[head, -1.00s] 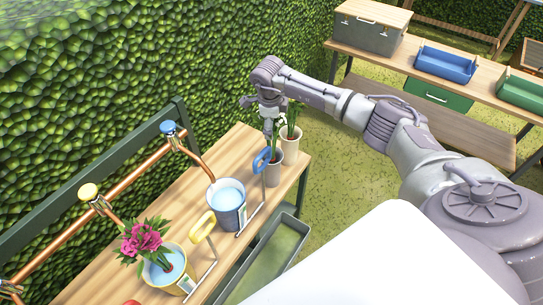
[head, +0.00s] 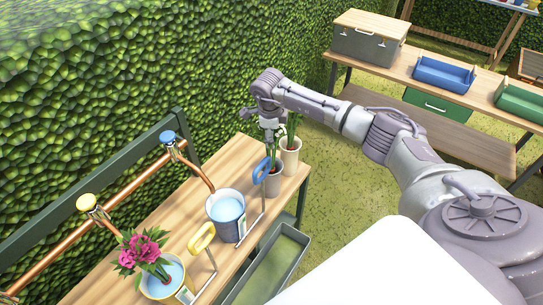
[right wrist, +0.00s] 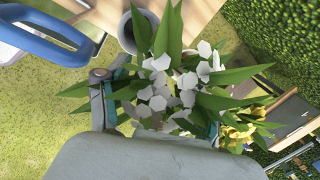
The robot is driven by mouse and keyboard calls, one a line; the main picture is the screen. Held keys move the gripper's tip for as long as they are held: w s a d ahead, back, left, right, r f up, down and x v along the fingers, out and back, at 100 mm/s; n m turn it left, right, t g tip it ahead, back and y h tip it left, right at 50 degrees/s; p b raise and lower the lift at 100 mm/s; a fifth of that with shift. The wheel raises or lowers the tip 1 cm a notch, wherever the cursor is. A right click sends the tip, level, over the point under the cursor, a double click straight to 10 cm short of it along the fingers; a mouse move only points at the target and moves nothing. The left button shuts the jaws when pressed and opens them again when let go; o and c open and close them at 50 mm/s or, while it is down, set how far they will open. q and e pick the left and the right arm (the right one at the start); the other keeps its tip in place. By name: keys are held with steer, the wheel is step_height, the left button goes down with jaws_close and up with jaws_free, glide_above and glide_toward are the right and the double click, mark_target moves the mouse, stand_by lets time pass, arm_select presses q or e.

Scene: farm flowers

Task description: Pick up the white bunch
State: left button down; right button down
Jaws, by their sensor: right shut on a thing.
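The white bunch (right wrist: 165,85) has white blooms and long green leaves. In the right wrist view it sits between the fingers of my right gripper (right wrist: 160,112), which is shut on it. In the head view my right gripper (head: 266,128) is above the nearer grey vase (head: 272,180), among green stems. The blooms are hidden there by the gripper. The wrist view also shows a grey vase (right wrist: 137,28) close by the bunch; I cannot tell whether the stems are still inside it. A yellow bunch (right wrist: 238,132) is partly hidden behind the white one. My left gripper is not in view.
A second vase (head: 290,160) stands close behind. On the wooden bench (head: 185,210) are a blue bucket (head: 227,215) of water and a yellow bucket holding pink flowers (head: 143,250). A blue handle (head: 262,170) rises near the vases. Another bench with bins (head: 445,73) stands back right.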

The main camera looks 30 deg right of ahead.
step_height(320, 180, up, 18)
steer(key=p, duration=1.1)
steer(key=shift+w, duration=0.1)
